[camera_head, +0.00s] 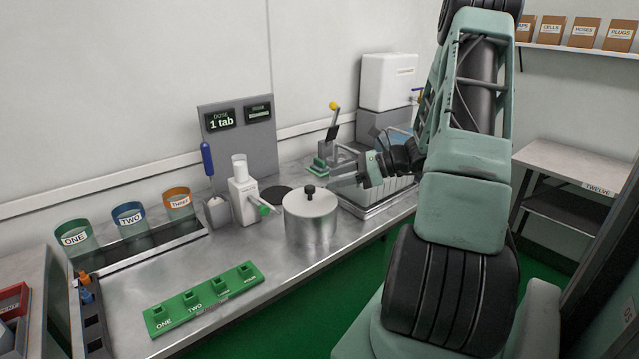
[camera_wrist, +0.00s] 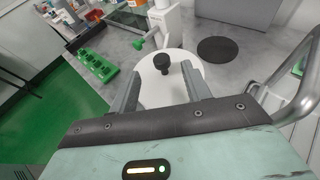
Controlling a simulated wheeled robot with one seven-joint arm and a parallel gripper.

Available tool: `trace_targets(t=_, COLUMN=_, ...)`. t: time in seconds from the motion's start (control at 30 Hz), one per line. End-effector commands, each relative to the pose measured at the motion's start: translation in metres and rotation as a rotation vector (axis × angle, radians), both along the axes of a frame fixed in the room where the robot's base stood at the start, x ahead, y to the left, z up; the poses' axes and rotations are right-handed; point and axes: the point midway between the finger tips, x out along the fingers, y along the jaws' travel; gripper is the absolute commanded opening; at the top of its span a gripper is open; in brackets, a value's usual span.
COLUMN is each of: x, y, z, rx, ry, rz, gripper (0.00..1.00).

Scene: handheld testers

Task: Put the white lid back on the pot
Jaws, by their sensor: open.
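The steel pot (camera_head: 311,228) stands on the bench near its front edge. The white lid (camera_head: 309,202) with a black knob (camera_head: 310,191) lies level on the pot's top; I see no clear gap between them. My gripper (camera_head: 336,178) is just right of and slightly above the knob, pointing left. In the wrist view my gripper (camera_wrist: 164,73) is open and empty, with the white lid (camera_wrist: 158,91) beyond the fingers. The pot's body is hidden there.
A white dispenser (camera_head: 243,200) with a green knob stands close left of the pot. A dark disc (camera_head: 283,192) lies behind it. A green numbered block (camera_head: 203,300) lies front left, with bare bench between.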

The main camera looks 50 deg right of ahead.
Motion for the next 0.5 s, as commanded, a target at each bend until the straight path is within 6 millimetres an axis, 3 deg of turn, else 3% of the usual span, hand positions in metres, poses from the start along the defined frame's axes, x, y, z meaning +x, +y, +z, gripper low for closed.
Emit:
trace_targets(t=0.2, x=-0.026, y=-0.016, z=0.011, rx=-0.001, ry=-0.001, rz=-0.001, gripper=0.48)
trace_targets(t=0.5, x=-0.031, y=-0.018, z=0.014, rx=-0.004, ry=0.001, rz=0.010, gripper=0.48)
